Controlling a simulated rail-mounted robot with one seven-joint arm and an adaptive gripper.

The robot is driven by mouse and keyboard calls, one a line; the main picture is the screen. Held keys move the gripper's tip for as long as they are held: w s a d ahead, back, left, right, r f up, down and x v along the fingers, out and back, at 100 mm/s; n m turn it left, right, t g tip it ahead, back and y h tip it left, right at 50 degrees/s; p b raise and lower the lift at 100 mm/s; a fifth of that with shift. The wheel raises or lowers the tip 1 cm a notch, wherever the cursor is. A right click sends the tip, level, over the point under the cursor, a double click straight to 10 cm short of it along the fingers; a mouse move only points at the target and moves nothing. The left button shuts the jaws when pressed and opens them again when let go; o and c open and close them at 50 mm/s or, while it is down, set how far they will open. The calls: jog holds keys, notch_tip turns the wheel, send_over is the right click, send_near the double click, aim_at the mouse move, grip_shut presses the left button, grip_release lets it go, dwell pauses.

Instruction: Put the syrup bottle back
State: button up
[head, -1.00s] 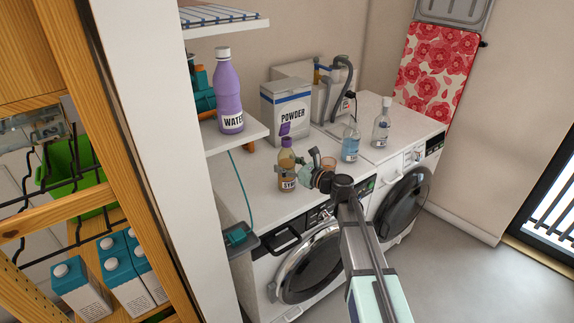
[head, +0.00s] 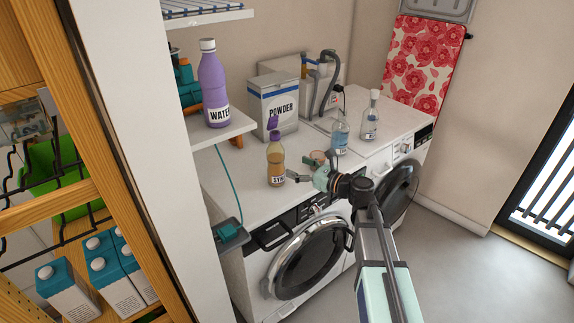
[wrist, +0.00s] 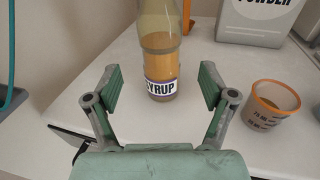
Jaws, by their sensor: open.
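The syrup bottle (head: 275,165), amber with a purple cap, stands upright on the white top of the left washing machine (head: 225,170). In the wrist view its labelled lower part (wrist: 160,60) shows between and beyond my fingertips; its top is cut off. My gripper (head: 312,167) is open and empty, to the right of the bottle in the head view. In the wrist view my gripper (wrist: 160,85) has its two fingers spread wide, apart from the bottle.
A small orange-rimmed measuring cup (wrist: 262,105) stands close to my right finger. A powder box (head: 273,105) is behind the bottle. Two clear bottles, one blue-tinted (head: 340,137), stand to the right. A purple water bottle (head: 213,85) is on the shelf (head: 225,128).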

jog(key=shift+v, duration=1.2)
dwell(1.2)
